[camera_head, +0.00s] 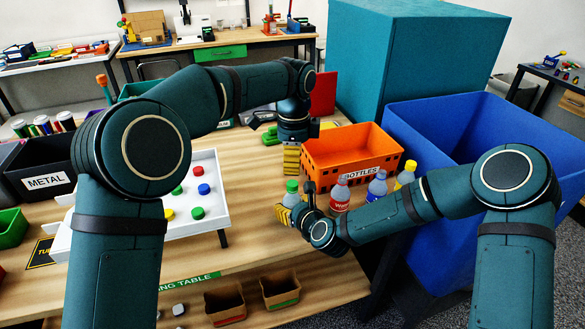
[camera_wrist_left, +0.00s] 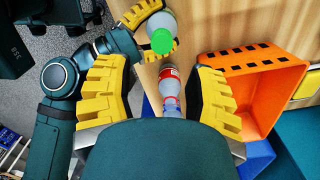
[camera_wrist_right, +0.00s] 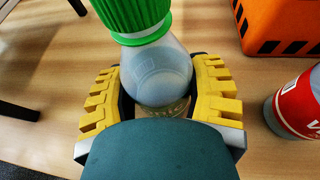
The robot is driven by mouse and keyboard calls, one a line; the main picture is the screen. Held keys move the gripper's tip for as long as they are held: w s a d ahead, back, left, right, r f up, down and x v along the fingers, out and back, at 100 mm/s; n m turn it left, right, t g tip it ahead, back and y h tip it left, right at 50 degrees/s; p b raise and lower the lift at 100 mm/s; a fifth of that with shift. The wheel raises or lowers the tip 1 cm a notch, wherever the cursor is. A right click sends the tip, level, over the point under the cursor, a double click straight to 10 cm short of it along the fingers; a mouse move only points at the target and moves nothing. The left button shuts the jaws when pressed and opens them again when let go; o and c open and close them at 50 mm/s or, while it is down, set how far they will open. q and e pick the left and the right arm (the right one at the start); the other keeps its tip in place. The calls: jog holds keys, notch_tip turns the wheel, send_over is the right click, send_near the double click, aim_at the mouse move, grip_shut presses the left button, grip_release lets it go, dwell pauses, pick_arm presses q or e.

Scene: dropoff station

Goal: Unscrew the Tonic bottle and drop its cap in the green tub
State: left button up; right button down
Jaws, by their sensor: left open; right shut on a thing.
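A clear bottle (camera_wrist_right: 160,72) with a ribbed green cap (camera_wrist_right: 133,12) is gripped around its body by my right gripper (camera_wrist_right: 160,95). The cap is on the bottle. In the head view the green cap (camera_head: 292,185) shows just above my right gripper (camera_head: 288,216). My left gripper (camera_head: 292,160) is open, fingers down, above the cap and apart from it. In the left wrist view the green cap (camera_wrist_left: 162,41) lies between and beyond the open fingers (camera_wrist_left: 160,85). A green tub (camera_head: 10,229) stands at the left edge.
A blue bin (camera_head: 480,120) is at right. A white tray (camera_head: 215,220) with coloured discs and a METAL bin (camera_head: 45,182) are at left.

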aim_at(293, 183)
pick_arm(q)
jog(key=shift+a+r, duration=0.1)
jog(key=shift+r, duration=0.05)
jog(key=shift+f, duration=3.9)
grip_shut()
